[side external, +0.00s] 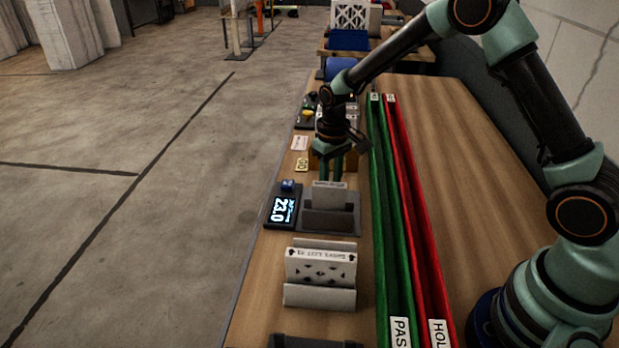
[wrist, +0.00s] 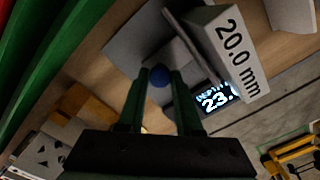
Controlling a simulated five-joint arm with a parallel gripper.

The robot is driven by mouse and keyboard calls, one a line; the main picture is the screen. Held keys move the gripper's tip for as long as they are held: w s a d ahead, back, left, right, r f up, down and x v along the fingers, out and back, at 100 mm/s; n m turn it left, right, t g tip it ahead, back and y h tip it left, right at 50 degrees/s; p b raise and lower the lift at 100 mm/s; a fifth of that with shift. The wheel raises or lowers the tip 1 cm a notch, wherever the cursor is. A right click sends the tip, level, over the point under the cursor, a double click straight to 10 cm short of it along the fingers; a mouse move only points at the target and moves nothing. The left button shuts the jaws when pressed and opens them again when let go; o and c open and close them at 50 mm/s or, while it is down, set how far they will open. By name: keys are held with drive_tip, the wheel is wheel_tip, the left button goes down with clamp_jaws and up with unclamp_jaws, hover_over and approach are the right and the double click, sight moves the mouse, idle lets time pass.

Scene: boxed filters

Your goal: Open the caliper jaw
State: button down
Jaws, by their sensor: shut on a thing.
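The caliper is a grey gauge (side external: 342,222) on the bench with a dark display (side external: 284,207) reading 23.0. A pale upright block (side external: 328,196) stands in it. In the wrist view this block (wrist: 238,55) is labelled "20.0 mm", and the display (wrist: 217,100) is partly covered. My gripper (side external: 328,176) is low behind the block. The knob's base is hidden.
A white filter (side external: 320,268) stands in a grey holder in front of the gauge. Green PASS (side external: 400,325) and red HOLD (side external: 439,325) channels run along the right. A wooden block (wrist: 97,110) is close to my gripper.

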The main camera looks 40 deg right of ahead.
drive_tip(key=shift+w+d+r, duration=0.1)
drive_tip(key=shift+w+d, duration=0.95)
drive_tip(key=c, duration=0.6)
unclamp_jaws()
wheel_tip(320, 180, up, 12)
